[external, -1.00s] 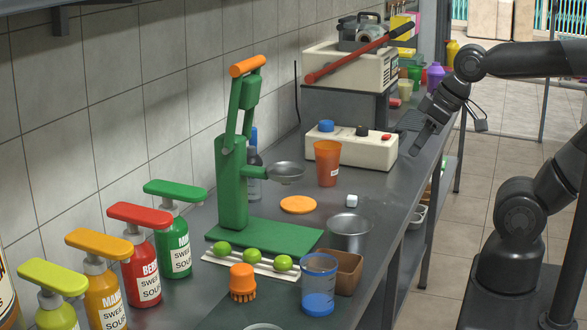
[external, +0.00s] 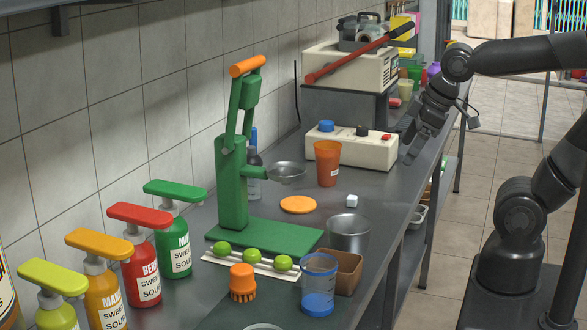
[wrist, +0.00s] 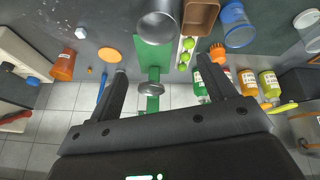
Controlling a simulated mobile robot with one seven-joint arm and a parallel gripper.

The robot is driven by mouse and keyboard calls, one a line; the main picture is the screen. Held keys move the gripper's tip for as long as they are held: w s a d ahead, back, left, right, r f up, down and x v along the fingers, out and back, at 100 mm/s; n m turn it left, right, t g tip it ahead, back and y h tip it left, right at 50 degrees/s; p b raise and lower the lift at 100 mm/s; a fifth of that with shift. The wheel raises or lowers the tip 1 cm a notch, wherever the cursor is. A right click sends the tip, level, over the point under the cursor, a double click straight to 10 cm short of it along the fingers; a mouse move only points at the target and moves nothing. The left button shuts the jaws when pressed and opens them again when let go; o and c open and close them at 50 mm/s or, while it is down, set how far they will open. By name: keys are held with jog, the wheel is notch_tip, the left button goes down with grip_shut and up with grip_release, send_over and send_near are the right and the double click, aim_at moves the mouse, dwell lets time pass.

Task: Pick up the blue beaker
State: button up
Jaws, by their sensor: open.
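The blue beaker (external: 318,285) is a clear cup with a blue rim and blue bottom. It stands upright near the front edge of the counter in the external view, beside a brown square bowl. In the wrist view the beaker (wrist: 237,22) is at the upper right. My gripper (external: 408,148) is open and empty, near the counter's right edge by the cream box, well behind the beaker. In the wrist view its two fingers (wrist: 160,78) are spread apart with nothing held between them.
A green press (external: 236,170) stands mid-counter. A metal pot (external: 349,232) and the brown bowl (external: 347,270) are close behind the beaker. Limes (external: 253,256) and an orange brush (external: 242,283) lie to its left. An orange cup (external: 328,164) and cream box (external: 372,150) are farther back.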

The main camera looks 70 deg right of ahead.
jog(key=w+a+f+n+g, duration=0.1)
jog(key=w+a+f+n, duration=0.1)
jog(key=w+a+n, duration=0.45)
jog(key=n+g, duration=0.4)
jog(key=n, duration=2.3)
send_near(318, 282)
jog(key=d+f, duration=0.2)
jog(key=d, duration=0.2)
jog(key=shift+m, duration=0.25)
jog(key=f, duration=0.4)
jog(key=shift+w+f, duration=0.3)
jog(key=shift+w, duration=0.05)
jog(key=shift+w+a+f, duration=0.1)
jog(key=shift+w+f, duration=0.05)
jog(key=shift+f, duration=1.3)
jog(key=shift+w+a+f, duration=0.1)
jog(key=shift+w+f, duration=0.1)
jog(key=shift+f, duration=1.25)
jog(key=c, duration=0.8)
